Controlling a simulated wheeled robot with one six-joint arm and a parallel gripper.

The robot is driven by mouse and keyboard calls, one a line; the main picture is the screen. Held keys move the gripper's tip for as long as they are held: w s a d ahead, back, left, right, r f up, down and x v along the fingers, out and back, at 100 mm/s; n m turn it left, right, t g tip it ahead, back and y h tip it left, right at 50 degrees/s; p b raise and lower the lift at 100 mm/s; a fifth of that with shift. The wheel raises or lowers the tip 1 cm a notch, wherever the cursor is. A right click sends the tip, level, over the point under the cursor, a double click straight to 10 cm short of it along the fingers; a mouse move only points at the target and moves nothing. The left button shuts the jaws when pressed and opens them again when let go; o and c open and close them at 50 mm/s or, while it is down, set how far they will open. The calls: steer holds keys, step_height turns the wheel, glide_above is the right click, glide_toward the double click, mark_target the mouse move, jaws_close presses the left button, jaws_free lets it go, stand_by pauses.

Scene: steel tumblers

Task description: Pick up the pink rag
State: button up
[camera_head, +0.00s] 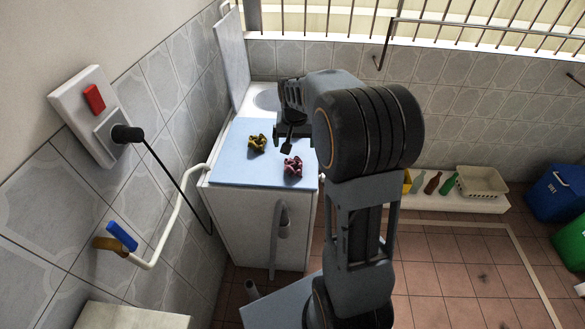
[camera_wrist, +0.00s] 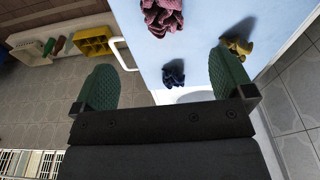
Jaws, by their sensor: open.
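The pink rag (camera_head: 293,167) lies crumpled on the light blue top (camera_head: 238,170) of a white appliance, near its front right. In the wrist view the pink rag (camera_wrist: 162,14) is at the top edge, partly cut off, beyond the fingertips and between their lines. My gripper (camera_head: 287,141) is above the top, behind the pink rag in the head view. The wrist view shows my gripper (camera_wrist: 162,62) open, its green-padded fingers wide apart with nothing held.
A yellow rag (camera_head: 257,143) lies left of the pink one. A dark blue rag (camera_wrist: 174,78) shows only in the wrist view. The raised lid (camera_head: 231,60) stands behind, by the tiled wall. A low shelf with bottles and a white basket (camera_head: 481,181) is at right.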

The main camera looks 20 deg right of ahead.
mark_target(294, 162)
steer(key=f, duration=0.2)
steer(key=w+f, duration=0.1)
steer(key=f, duration=0.5)
steer(key=shift+w+d+f, duration=0.2)
steer(key=shift+d, duration=0.15)
steer(key=shift+w+d+f+p, duration=0.1)
steer(key=shift+w+f+p, duration=0.15)
steer(key=shift+f, duration=1)
steer(key=shift+w+f+p, duration=0.1)
steer(key=shift+w+f, duration=0.2)
steer(key=shift+f, duration=0.9)
steer(key=shift+c, duration=0.2)
steer(key=c, duration=1)
steer(key=shift+o, duration=0.2)
steer(key=shift+r, duration=0.2)
